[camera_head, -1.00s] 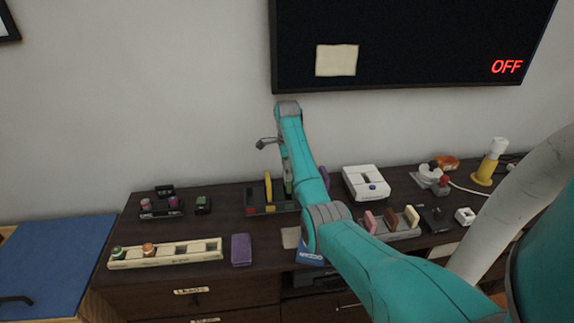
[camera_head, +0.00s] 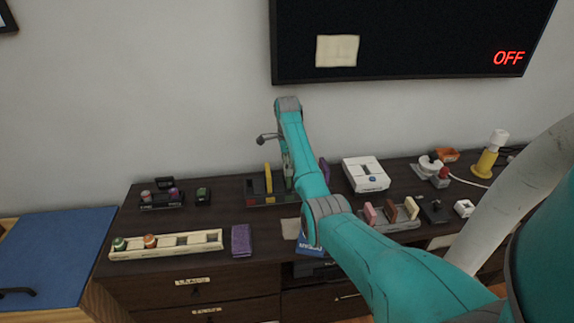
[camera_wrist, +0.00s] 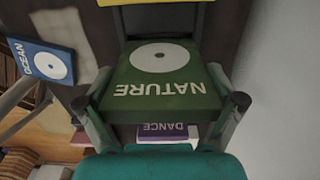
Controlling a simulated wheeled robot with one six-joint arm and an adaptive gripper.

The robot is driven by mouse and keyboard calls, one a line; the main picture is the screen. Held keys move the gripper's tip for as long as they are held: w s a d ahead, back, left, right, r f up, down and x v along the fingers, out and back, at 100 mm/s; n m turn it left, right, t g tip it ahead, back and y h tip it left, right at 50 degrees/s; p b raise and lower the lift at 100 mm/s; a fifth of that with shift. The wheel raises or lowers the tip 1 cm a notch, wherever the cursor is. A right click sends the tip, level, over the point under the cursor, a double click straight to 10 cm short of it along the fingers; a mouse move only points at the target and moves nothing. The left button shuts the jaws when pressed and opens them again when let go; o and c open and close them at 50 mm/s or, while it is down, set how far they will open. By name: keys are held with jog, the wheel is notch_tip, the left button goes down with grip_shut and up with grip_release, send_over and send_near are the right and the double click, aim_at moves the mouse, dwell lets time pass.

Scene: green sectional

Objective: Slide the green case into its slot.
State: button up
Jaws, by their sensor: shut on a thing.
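The green case, lettered NATURE with a pale disc, fills the middle of the wrist view (camera_wrist: 165,75). My gripper (camera_wrist: 166,98) is shut on it, one finger at each side edge. In the head view a narrow strip of the green case (camera_head: 288,171) shows beside my arm, which hides most of my gripper. The case is at the dark rack (camera_head: 258,202), right of the yellow case (camera_head: 268,178). Dark rack walls flank its far end in the wrist view. How deep it sits in a slot I cannot tell.
The purple DANCE case (camera_wrist: 166,131) is close beside the green one. The blue OCEAN case (camera_wrist: 42,62) lies apart, partly behind my arm in the head view. A white console (camera_head: 365,174) stands right of the rack. A cream tray (camera_head: 190,243) lies front left.

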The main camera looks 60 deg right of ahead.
jog(key=shift+f, duration=2.8)
dwell(0.6)
jog(key=o, duration=0.8)
jog(key=shift+r, duration=3.8)
